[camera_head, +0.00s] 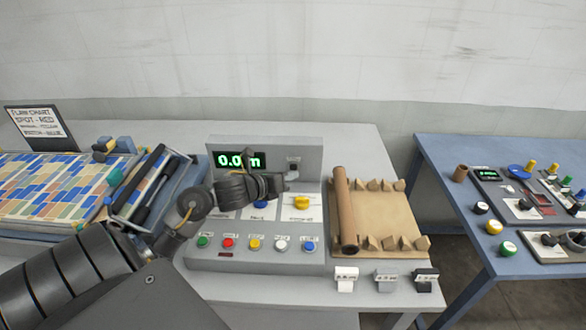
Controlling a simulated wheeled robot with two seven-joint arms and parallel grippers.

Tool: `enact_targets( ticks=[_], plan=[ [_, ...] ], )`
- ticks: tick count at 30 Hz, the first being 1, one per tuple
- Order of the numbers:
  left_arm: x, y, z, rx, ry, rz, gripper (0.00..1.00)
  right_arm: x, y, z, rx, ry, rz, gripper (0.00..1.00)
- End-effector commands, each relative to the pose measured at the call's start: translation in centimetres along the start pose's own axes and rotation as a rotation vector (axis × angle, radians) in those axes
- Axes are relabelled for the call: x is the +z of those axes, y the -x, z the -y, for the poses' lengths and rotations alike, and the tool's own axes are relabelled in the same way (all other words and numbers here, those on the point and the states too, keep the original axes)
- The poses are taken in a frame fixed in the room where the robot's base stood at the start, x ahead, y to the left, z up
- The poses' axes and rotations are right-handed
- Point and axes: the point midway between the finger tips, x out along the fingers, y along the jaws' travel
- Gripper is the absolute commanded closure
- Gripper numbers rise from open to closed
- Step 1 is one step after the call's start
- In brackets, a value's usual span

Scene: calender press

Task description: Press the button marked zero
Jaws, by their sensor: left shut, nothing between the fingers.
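A grey control console (250,261) stands on the table. Its front row holds a green button (203,241), a red one (228,243), a yellow one (254,244), a white one (281,244) and a blue one (309,245). Small labels sit by them, too small to read surely, so I cannot tell which says zero. A green-lit display (238,160) reads about 0.0 m, partly covered. My left gripper (287,182) is shut and empty, above and behind the button row, in front of the upright panel. It hides part of the upper controls. My right gripper is out of view.
A yellow knob (302,202) is right of the gripper. A brown roll (345,210) lies on a tan board (385,222) with wedges. A colored chart board (60,190) and a blue tray are left. A blue table (450,200) with more controls stands right.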

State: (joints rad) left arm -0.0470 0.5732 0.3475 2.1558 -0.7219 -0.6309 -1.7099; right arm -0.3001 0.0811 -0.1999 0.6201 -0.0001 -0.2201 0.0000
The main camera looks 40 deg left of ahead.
Motion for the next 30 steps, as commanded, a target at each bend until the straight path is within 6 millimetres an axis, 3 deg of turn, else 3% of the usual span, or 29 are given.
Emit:
enact_targets(
  ticks=[18,30],
  plan=[
    [-2.5,3.3,2.4,-0.001,0.0,-0.001,1.0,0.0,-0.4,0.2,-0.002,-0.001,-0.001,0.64],
    [-2.5,3.5,2.5,-0.001,0.0,0.0,1.0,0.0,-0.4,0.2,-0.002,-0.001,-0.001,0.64]
  ],
)
